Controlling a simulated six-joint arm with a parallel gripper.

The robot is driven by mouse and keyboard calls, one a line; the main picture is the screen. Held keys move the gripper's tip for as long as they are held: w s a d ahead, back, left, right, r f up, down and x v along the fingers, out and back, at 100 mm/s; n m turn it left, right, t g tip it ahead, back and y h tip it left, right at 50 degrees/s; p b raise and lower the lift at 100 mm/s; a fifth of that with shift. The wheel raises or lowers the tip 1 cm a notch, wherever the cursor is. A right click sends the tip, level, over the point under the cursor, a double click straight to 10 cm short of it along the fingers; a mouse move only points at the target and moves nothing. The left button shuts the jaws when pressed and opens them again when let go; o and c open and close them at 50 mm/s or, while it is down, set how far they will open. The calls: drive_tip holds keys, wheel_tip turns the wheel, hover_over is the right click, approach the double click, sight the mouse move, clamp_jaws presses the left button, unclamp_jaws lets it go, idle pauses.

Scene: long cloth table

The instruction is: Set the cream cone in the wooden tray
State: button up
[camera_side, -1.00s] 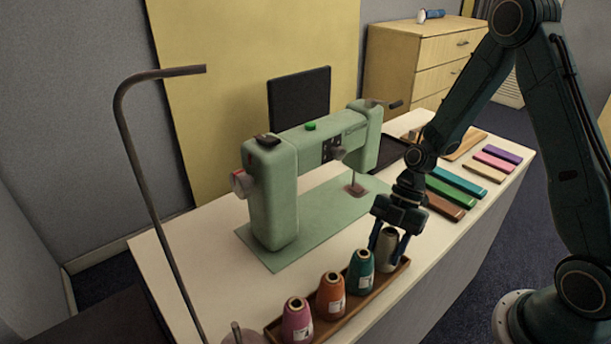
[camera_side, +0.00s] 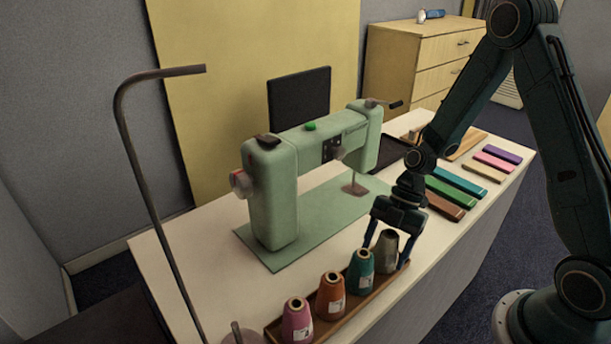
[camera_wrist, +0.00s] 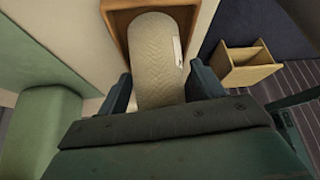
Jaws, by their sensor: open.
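The cream cone (camera_side: 385,249) stands in the far right end of the wooden tray (camera_side: 378,289), leaning slightly. It looks greyish in the side view; in the wrist view the cream cone (camera_wrist: 158,62) shows pale, with a white label and the tray's end wall (camera_wrist: 124,5) around it. My gripper (camera_side: 388,256) is open, with one finger on each side of the cone. In the wrist view my gripper's fingers (camera_wrist: 160,92) stand apart beside the cone. I cannot tell whether either finger touches it.
Teal (camera_side: 361,270), orange (camera_side: 331,294) and pink (camera_side: 297,320) cones share the tray. A green sewing machine (camera_side: 272,195) stands behind it. A thin curved metal stand (camera_side: 140,170) rises at left. Coloured fabric strips (camera_side: 455,190) lie at right.

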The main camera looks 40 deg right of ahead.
drive_tip(key=v, duration=1.2)
drive_tip(key=shift+r, duration=0.15)
drive_tip(key=shift+a+r, duration=0.1)
idle(0.3)
drive_tip(key=s+a+r+m+t+h, duration=0.4)
drive_tip(key=s+r+m+t+h, duration=0.2)
drive_tip(key=s+r+m, duration=0.9)
drive_tip(key=r+m, duration=0.1)
drive_tip(key=m, duration=0.4)
drive_tip(key=shift+s+a+r+t, duration=0.2)
drive_tip(key=shift+s+r+t, duration=0.05)
drive_tip(key=shift+t, duration=0.05)
